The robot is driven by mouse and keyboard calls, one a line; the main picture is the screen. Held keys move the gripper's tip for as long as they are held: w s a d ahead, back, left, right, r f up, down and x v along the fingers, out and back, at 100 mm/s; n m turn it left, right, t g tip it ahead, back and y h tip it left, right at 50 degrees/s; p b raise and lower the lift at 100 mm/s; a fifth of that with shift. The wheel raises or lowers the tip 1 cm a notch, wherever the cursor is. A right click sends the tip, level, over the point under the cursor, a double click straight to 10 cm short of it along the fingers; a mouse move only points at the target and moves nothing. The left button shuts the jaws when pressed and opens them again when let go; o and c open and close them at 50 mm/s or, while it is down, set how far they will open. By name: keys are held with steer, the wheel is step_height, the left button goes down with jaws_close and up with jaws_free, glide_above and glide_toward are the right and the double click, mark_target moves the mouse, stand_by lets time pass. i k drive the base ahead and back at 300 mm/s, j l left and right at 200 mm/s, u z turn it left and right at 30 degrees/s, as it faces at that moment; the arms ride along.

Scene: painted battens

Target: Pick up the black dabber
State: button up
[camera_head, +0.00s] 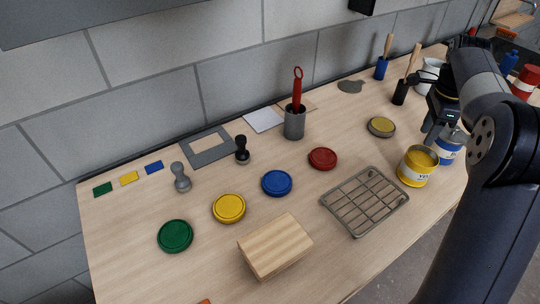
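The black dabber (242,150) stands upright at the back of the wooden bench, left of centre, with a round knob on top. It is close to the right edge of a grey square frame (208,147). A similar grey dabber (181,177) stands to its left. My gripper (430,124) is at the right, far from the black dabber, above the bench near the blue can. Its fingers are small and partly hidden by my arm, so I cannot tell whether they are open or shut.
Near the black dabber are a grey cup (294,123) with a red tool, and blue (277,183), yellow (229,208) and red (323,158) lids. A wooden block (275,246) and wire rack (365,201) lie in front. Yellow (417,168) and blue (449,150) cans stand near my arm.

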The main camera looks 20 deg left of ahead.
mark_target(242, 155)
steer(key=u, duration=0.45)
steer(key=i+l+u, duration=0.1)
steer(key=u, duration=0.3)
steer(key=l+u, duration=0.1)
steer(key=u, duration=0.35)
steer(key=l+u, duration=0.1)
steer(key=u, duration=0.3)
steer(key=i+l+u, duration=0.15)
steer(key=l, duration=0.15)
steer(key=k, duration=0.05)
